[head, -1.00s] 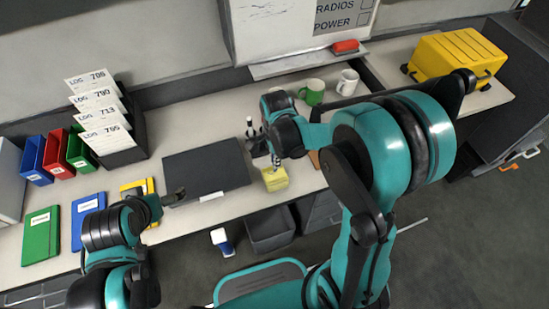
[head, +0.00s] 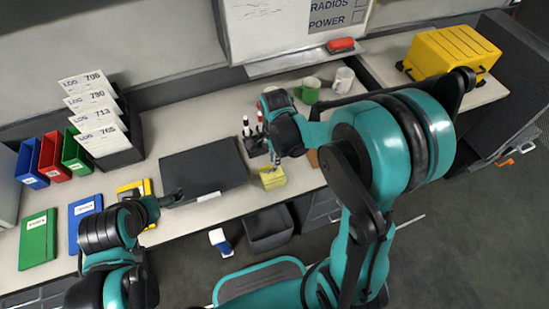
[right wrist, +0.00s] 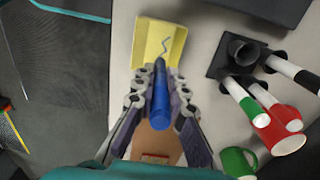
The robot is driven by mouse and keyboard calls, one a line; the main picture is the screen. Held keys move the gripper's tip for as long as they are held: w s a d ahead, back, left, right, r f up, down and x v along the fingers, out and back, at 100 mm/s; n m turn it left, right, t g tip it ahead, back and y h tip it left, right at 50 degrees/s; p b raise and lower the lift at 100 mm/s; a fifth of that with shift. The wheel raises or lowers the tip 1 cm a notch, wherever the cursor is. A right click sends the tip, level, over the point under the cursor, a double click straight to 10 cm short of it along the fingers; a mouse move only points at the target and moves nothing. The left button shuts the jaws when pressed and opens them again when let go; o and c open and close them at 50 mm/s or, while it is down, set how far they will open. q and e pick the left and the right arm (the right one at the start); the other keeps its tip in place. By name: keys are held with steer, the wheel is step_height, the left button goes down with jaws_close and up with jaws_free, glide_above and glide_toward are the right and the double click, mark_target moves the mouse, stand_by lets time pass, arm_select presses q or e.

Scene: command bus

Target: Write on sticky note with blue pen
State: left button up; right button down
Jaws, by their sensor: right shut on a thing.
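The yellow sticky note pad (head: 272,178) lies on the desk near its front edge, and it fills the upper middle of the right wrist view (right wrist: 150,38). A dark squiggly line shows on it. My right gripper (head: 272,156) is over the pad. In the right wrist view its fingers (right wrist: 158,110) are shut on the blue pen (right wrist: 161,92), whose tip points at the pad by the line. I cannot tell whether the tip touches. My left gripper (head: 174,198) hangs near the desk's front edge, left of the pad; its jaws are too small to read.
A black pen holder (right wrist: 232,68) with several markers stands right of the pad in the wrist view. A dark mat (head: 200,170) lies to the left. Green (head: 308,90) and white (head: 344,80) mugs stand behind. A bin (head: 268,230) is below the desk edge.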

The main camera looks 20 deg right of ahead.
steer(key=shift+w+d, duration=0.4)
stand_by(0.4)
steer(key=shift+r, duration=0.15)
step_height(320, 180, up, 6)
steer(key=p, duration=0.4)
steer(key=shift+p, duration=0.4)
steer(key=shift+r, duration=0.1)
stand_by(0.4)
